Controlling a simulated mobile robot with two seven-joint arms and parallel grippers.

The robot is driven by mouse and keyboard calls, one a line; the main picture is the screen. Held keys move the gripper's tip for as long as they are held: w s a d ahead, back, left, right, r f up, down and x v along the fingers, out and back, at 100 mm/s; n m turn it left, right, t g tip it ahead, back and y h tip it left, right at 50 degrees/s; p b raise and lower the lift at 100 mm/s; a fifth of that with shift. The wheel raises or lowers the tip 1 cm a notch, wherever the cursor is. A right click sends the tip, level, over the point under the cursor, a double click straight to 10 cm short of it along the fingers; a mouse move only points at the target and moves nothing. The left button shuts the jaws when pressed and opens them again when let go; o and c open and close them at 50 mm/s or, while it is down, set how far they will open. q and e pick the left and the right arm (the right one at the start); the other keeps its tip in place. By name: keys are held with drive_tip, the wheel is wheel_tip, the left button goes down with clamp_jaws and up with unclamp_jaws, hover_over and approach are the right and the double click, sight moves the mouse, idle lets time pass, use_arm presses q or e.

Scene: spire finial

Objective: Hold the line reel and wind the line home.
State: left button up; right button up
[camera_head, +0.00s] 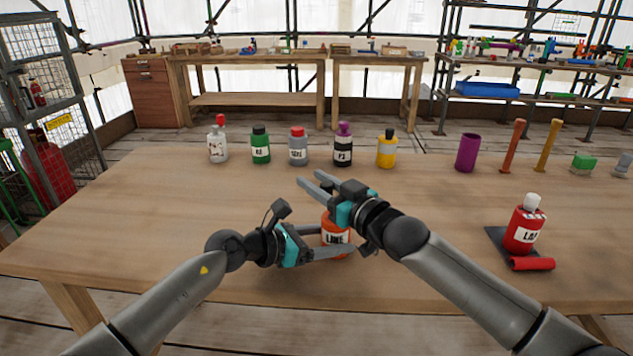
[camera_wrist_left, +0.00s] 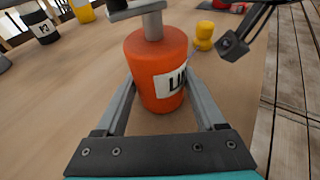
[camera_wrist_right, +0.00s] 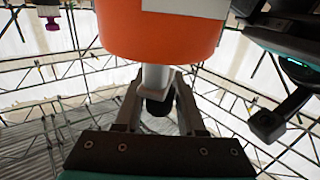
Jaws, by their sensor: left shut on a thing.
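The line reel (camera_head: 335,236) is an orange cylinder with a white label, standing upright near the table's front middle. The left wrist view shows its orange body (camera_wrist_left: 157,62) and a grey stem (camera_wrist_left: 152,25) on top. My left gripper (camera_head: 333,243) is shut on the reel's body, one finger along each side. My right gripper (camera_head: 311,180) is above the reel, fingers pointing left and parted. In the right wrist view, the reel's grey crank (camera_wrist_right: 154,80) and black knob (camera_wrist_right: 157,106) lie between those fingers; contact is unclear.
A row of bottles, including a green one (camera_head: 260,146) and a yellow one (camera_head: 387,150), stands behind the grippers. A purple cup (camera_head: 467,152) stands at the right back. A red bottle (camera_head: 524,230) is on a dark mat at the right. The left table area is clear.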

clamp_jaws()
drive_tip(key=shift+a, duration=0.1)
drive_tip(key=shift+m+t+h, duration=0.4)
drive_tip(key=shift+w+d+m+t+h, duration=0.3)
drive_tip(key=shift+m+t+h, duration=0.3)
drive_tip(key=shift+h, duration=0.3)
drive_tip(key=shift+w+d+m+t+h, duration=0.2)
drive_tip(key=shift+d+m+t+h, duration=0.25)
drive_tip(key=shift+m+h, duration=0.35)
drive_tip(key=shift+o, duration=2)
unclamp_jaws()
